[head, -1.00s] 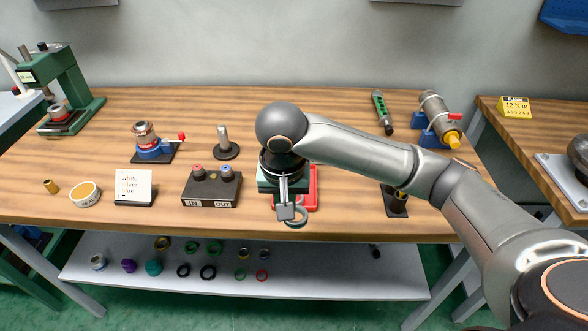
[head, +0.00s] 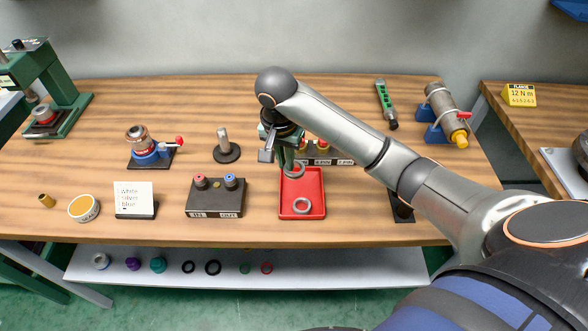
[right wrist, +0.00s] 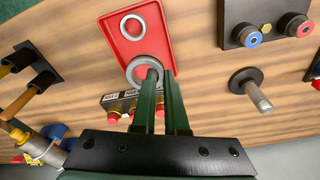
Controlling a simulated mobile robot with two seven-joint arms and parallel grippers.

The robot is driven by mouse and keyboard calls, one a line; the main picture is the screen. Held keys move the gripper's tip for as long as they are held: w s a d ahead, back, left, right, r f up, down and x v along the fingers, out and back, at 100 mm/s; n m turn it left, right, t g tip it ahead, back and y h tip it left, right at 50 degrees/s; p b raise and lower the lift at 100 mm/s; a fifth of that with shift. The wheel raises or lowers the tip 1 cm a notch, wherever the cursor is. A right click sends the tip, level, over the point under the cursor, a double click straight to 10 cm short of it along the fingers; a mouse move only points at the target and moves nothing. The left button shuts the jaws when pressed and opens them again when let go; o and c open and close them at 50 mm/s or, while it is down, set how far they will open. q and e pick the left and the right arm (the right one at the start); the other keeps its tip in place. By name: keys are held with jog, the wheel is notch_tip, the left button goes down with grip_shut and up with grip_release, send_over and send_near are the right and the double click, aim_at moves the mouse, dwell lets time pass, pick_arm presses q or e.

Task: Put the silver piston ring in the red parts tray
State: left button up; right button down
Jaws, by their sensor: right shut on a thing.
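The red parts tray (head: 318,191) lies on the workbench, right of a dark IN/OUT block. A silver ring (head: 302,206) lies flat in its front part; the right wrist view also shows it (right wrist: 133,27). My right gripper (head: 289,164) is above the tray's back end, fingers pointing down. It is shut on a second silver-grey ring (head: 295,171), which also shows at the green fingertips in the right wrist view (right wrist: 146,60). Both rings look alike in colour. The held ring appears raised above the tray; its exact height is unclear. My left gripper is not in view.
Behind the tray stands a block with capped fittings (head: 335,152), partly hidden by my arm. The IN/OUT block (head: 215,198), a post on a round base (head: 226,148) and a card reading white, silver, blue (head: 133,198) stand left. Several rings lie on the lower shelf (head: 330,268).

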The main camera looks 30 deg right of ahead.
jog(key=shift+w+d+f, duration=0.2)
jog(key=shift+w+f, duration=0.2)
jog(key=shift+f, duration=0.05)
send_over(294, 170)
jog(key=s+a, duration=0.1)
jog(key=s, duration=0.1)
notch_tip(294, 170, down, 5)
jog(key=shift+a+f, duration=0.1)
jog(key=shift+a, duration=0.05)
jog(key=shift+f, duration=1.55)
jog(key=shift+f, duration=0.2)
jog(key=c, duration=1)
grip_release()
jog(key=shift+o, duration=0.2)
